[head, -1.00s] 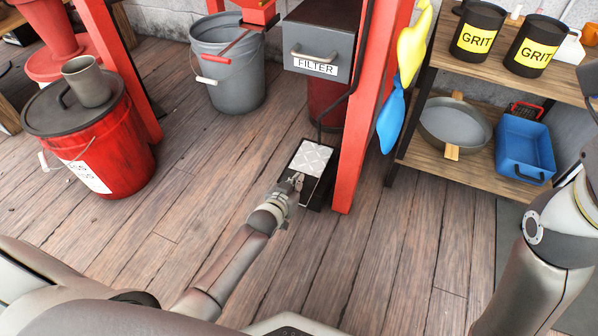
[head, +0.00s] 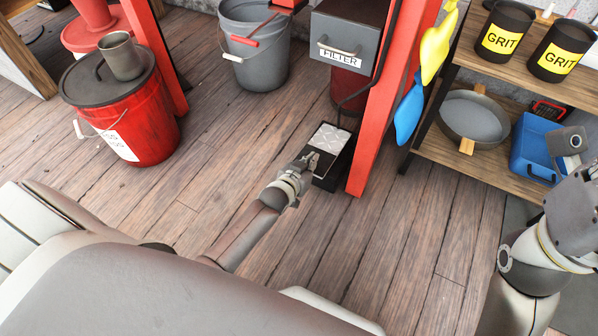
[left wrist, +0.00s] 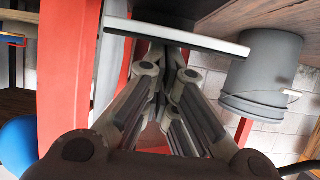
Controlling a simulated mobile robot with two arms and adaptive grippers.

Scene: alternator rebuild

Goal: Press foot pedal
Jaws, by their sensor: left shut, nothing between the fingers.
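The foot pedal is a silver, diamond-patterned plate (head: 330,138) on a black base (head: 328,181). It stands on the wooden floor beside the red post, in the middle of the head view. My left gripper (head: 311,159) is shut and empty, with its tips at the near edge of the plate. I cannot tell whether they touch it. In the left wrist view the fingers (left wrist: 172,75) point at a pale-edged dark slab (left wrist: 180,37), which looks like the pedal seen edge-on. My right arm shows at the right of the head view, but its fingers do not.
A red post (head: 393,100) stands just right of the pedal, with a cable behind. A filter drawer (head: 345,75) and grey bucket (head: 256,50) are beyond. A red lidded bucket (head: 150,125) stands left, a wooden shelf (head: 480,170) right. The floor left of the pedal is clear.

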